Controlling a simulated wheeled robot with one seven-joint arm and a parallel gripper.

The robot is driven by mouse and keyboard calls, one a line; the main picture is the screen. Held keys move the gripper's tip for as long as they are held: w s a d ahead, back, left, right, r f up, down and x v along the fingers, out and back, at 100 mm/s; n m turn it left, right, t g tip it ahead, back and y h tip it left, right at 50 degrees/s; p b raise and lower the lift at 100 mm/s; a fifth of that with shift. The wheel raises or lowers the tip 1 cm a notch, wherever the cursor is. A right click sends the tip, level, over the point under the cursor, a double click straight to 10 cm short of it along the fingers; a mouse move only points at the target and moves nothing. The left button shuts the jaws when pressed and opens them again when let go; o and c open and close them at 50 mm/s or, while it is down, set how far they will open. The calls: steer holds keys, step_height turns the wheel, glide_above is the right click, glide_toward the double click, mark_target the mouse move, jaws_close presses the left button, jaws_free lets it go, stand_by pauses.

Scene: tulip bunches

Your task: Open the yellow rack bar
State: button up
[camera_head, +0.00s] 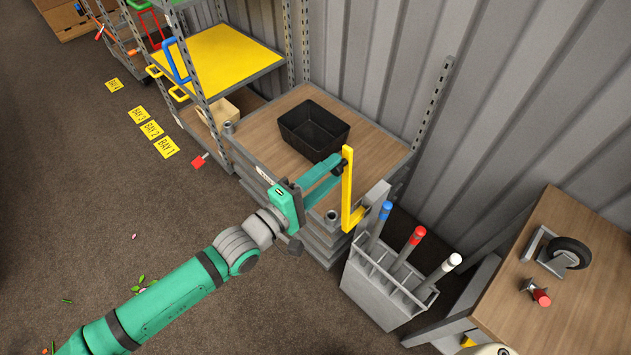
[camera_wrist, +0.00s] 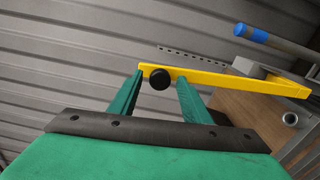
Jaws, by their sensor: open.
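The yellow rack bar (camera_head: 347,192) is at the front right corner of the wooden-topped rack, its long arm standing out and a short arm bending back toward a grey post. In the wrist view the yellow bar (camera_wrist: 215,78) runs across the picture, with a round black knob (camera_wrist: 159,78) near its left end. My gripper (camera_head: 335,171) is open at the bar's knob end. In the wrist view its two green fingers stand on either side of the knob, with gaps visible. I cannot tell whether either finger touches the bar.
A black bin (camera_head: 313,131) sits on the rack's wooden shelf (camera_head: 376,118). A grey holder (camera_head: 377,296) with blue, red and white-capped tubes stands right of the bar. A wooden bench (camera_head: 573,318) with a caster is farther right. Open floor lies left.

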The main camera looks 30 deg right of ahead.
steer(key=v, duration=1)
steer(key=shift+a, duration=0.35)
steer(key=shift+s, duration=0.1)
